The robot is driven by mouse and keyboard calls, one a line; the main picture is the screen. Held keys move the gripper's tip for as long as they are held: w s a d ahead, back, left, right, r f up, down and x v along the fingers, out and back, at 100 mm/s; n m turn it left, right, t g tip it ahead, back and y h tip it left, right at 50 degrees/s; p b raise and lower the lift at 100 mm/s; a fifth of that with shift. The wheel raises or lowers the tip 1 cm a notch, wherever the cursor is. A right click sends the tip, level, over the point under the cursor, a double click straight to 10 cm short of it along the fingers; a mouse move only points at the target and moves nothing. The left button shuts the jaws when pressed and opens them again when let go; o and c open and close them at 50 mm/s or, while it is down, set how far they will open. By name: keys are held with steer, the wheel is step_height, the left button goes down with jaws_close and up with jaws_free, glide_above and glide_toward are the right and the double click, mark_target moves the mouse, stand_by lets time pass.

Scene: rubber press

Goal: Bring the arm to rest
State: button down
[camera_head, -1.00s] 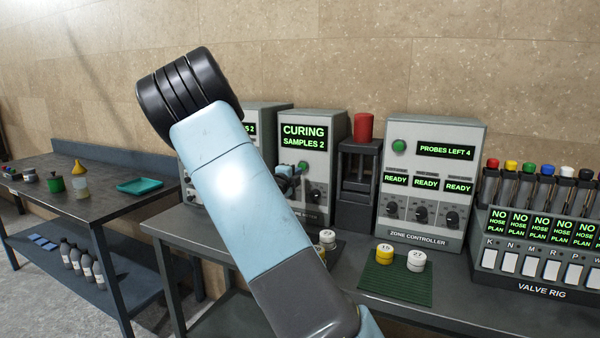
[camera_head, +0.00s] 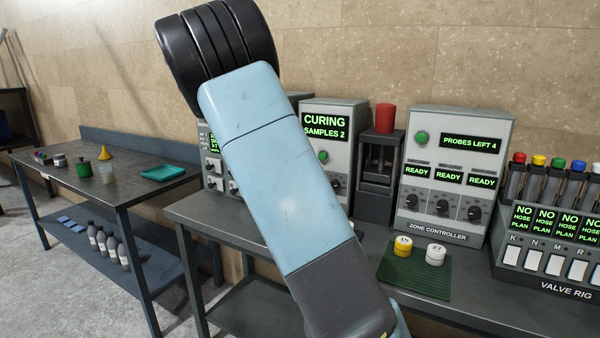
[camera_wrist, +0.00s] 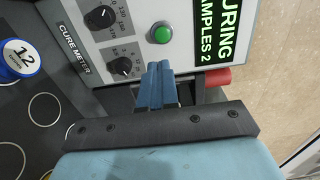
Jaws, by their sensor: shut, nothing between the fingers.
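My arm crosses the middle of the head view, with its light blue link and black ringed joint raised in front of the bench. My gripper is hidden behind the arm in the head view. In the wrist view my gripper (camera_wrist: 162,74) shows with its blue fingers together and nothing between them. It is in front of the cure meter (camera_wrist: 75,42), close by the meter's green button (camera_wrist: 160,33). The meter also shows in the head view (camera_head: 342,110), reading "CURING SAMPLES 2".
The zone controller (camera_head: 454,228), a press with a red top (camera_head: 377,150) and the valve rig (camera_head: 510,255) line the bench. A green mat (camera_head: 440,282) holds a yellow jar (camera_head: 402,247) and a white jar (camera_head: 436,255). A blue-rimmed jar (camera_wrist: 18,58) is left of the gripper in the wrist view.

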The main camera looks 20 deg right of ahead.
steer(key=s+a+r+n+y, duration=0.3)
steer(key=s+a+n+y, duration=0.4)
steer(key=n+y, duration=0.15)
steer(key=s+a+r+n+y, duration=0.2)
steer(key=s+a+n+y, duration=0.45)
steer(key=n, duration=0.25)
steer(key=s+a+r+n+g, duration=0.1)
steer(key=s+n+g, duration=0.4)
steer(key=s, duration=2)
steer(key=n, duration=0.6)
steer(key=shift+r+h, duration=0.2)
steer(key=shift+h, duration=0.1)
